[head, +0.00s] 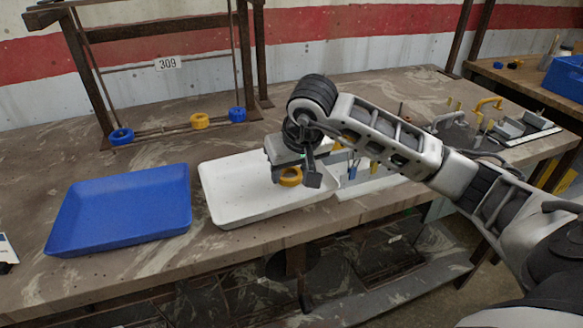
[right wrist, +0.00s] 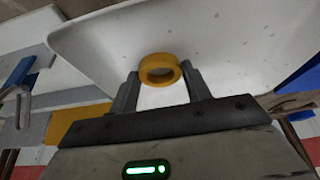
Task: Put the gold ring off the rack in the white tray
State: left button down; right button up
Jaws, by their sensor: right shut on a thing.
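My right gripper (head: 296,174) is shut on a gold ring (head: 289,182), low over the right part of the white tray (head: 225,216). In the right wrist view the gold ring (right wrist: 160,58) sits between the two fingertips, with the white tray (right wrist: 110,42) behind it. I cannot tell whether the ring touches the tray floor. The dark rack (head: 248,50) stands at the back left. Another gold ring (head: 200,121) is at its low rail, between two blue rings (head: 121,136) (head: 237,114). My left gripper is out of view.
An empty blue tray (head: 120,208) lies left of the white tray, near the table's front edge. Right of the white tray, partly behind my right arm, is a pale board with small padlock-like items (head: 352,171). Tools and yellow-handled parts (head: 488,103) are farther right.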

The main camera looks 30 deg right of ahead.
jog(key=shift+f, duration=0.1)
jog(key=o, duration=1)
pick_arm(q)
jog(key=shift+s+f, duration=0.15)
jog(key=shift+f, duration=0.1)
pick_arm(e)
jog(key=shift+r, duration=0.25)
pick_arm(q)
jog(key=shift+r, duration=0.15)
pick_arm(e)
jog(key=v, duration=1.1)
jog(key=shift+s+a+r, duration=0.1)
jog(key=shift+r, duration=0.3)
